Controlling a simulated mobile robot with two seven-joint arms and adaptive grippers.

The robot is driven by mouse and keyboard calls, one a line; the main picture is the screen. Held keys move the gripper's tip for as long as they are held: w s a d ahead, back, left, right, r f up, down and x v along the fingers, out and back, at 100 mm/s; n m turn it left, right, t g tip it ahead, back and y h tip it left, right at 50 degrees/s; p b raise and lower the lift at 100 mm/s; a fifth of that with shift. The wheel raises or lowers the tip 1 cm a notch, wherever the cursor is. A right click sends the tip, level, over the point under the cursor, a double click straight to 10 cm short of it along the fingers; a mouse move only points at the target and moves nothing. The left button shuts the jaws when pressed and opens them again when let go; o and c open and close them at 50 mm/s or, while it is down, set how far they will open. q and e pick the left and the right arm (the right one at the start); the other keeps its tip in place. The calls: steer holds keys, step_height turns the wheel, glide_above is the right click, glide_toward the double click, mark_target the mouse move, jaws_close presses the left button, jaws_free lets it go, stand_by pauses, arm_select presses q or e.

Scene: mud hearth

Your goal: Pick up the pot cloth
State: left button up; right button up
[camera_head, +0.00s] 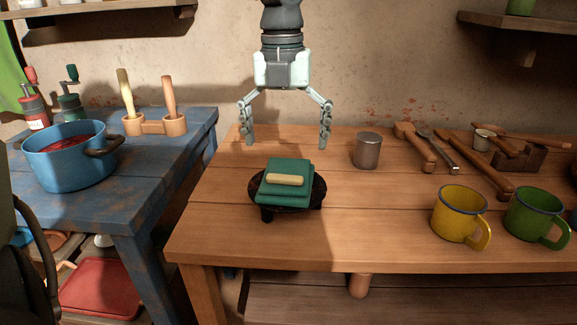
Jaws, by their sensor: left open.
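The pot cloth looks to be the folded green cloth (273,167), stacked in a thick square. It lies on a round black stand (261,206) with short legs, on the wooden table. My left gripper (286,142) hangs pointing down behind the cloth, near the table's back edge. Its two fingers are spread wide with nothing between them. My right gripper is not in view.
A metal cup (367,151) stands right of the cloth. Yellow (455,212) and green (533,215) mugs stand front right, with wooden tools (415,147) behind. A blue table (180,162) at left bears a blue pot (70,168). The wooden table's front left is clear.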

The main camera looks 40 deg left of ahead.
mark_target(285, 174)
arm_select(q)
steer(key=shift+a+f, duration=0.1)
steer(key=f, duration=0.4)
steer(key=f+p, duration=0.1)
steer(key=f, duration=0.1)
steer(key=shift+s+d+f, duration=0.15)
steer(key=shift+s+d, duration=0.05)
steer(key=shift+s, duration=0.05)
steer(key=shift+f, duration=0.45)
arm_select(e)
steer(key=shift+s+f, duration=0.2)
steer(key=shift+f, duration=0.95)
arm_select(q)
steer(key=c, duration=1.2)
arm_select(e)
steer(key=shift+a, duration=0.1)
